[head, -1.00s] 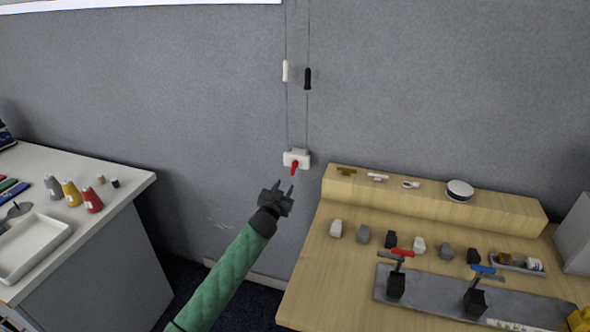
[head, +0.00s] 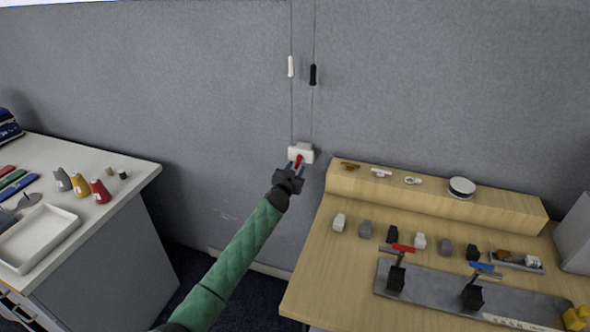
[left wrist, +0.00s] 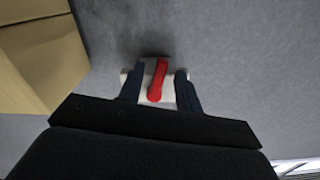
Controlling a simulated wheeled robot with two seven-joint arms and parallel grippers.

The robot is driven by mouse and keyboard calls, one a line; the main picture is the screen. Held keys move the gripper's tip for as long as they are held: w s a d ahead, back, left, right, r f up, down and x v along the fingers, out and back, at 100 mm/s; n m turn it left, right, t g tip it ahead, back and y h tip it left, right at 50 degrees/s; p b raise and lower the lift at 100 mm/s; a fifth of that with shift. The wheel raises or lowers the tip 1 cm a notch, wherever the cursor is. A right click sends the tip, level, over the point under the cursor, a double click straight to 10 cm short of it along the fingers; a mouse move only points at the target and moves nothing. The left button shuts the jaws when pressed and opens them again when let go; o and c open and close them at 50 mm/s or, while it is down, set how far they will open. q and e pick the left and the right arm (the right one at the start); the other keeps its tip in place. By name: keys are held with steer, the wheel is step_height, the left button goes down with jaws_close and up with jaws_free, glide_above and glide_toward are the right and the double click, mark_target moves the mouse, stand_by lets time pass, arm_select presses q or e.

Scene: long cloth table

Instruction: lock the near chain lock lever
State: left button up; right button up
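The chain lock is a white block (head: 306,149) on the grey wall, with a red lever (head: 298,160) on its front. The lever hangs down and toward the viewer in the head view. My left gripper (head: 293,168) is at the lever, its fingers pointing at the lock. In the left wrist view the red lever (left wrist: 158,80) stands between the two open fingers, with the white block (left wrist: 141,86) behind it. A gap shows on both sides of the lever, so the fingers are not closed on it. My right gripper is not in view.
Two cords run up the wall from the lock, with a white pull (head: 291,67) and a black pull (head: 313,75). A wooden bench (head: 345,250) with clamps and small blocks is at right. A white table (head: 130,180) is at left. The space between them is clear.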

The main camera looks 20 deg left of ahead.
arm_select(q)
steer(key=c, duration=0.7)
steer(key=shift+d, duration=0.1)
jaws_close()
steer(key=n, duration=0.1)
steer(key=n+b, duration=0.1)
steer(key=shift+s+d+n, duration=0.1)
steer(key=shift+d+n, duration=0.25)
steer(key=shift+n, duration=0.05)
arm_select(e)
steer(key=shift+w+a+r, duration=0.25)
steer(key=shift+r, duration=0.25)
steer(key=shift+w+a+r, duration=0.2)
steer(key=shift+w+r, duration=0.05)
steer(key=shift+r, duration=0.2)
arm_select(q)
steer(key=o, duration=0.7)
jaws_free()
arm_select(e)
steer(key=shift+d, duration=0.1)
